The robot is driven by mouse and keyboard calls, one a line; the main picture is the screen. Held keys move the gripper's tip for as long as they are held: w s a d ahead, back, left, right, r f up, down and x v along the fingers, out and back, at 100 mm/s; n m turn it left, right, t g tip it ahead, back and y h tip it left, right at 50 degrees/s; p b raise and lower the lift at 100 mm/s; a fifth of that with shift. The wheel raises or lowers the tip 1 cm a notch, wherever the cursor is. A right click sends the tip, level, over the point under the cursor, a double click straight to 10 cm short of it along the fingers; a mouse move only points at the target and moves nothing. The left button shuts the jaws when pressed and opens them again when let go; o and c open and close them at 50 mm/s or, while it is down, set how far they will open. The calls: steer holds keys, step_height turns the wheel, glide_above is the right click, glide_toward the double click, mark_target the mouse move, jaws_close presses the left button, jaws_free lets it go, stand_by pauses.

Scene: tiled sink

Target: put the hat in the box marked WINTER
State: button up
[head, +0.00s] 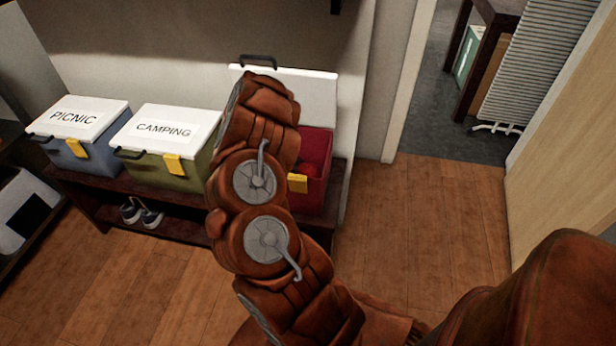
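A red box (317,196) with a yellow latch stands at the right end of the low shelf. Its white lid (318,97) is raised against the wall behind it. No WINTER marking shows on the part I can see. Something dark red (308,167) shows inside the box, but I cannot tell whether it is the hat. My arm reaches up in front of the box and covers its left part. My gripper is hidden behind the arm, so I cannot see what it holds.
A blue PICNIC box (58,153) and a green CAMPING box (190,174), both with lids closed, stand left of the red box on the dark shelf (181,226). Shoes (142,214) sit underneath. The wooden floor is clear at right, up to a doorway and door (563,150).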

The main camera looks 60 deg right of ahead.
steer(key=o, duration=1.3)
steer(key=shift+f, duration=0.1)
steer(key=shift+w+a+r, duration=0.1)
steer(key=shift+w+r, duration=0.05)
steer(key=shift+r, duration=0.15)
steer(key=shift+p+v, duration=0.3)
steer(key=shift+v, duration=3.25)
steer(key=shift+r, duration=0.1)
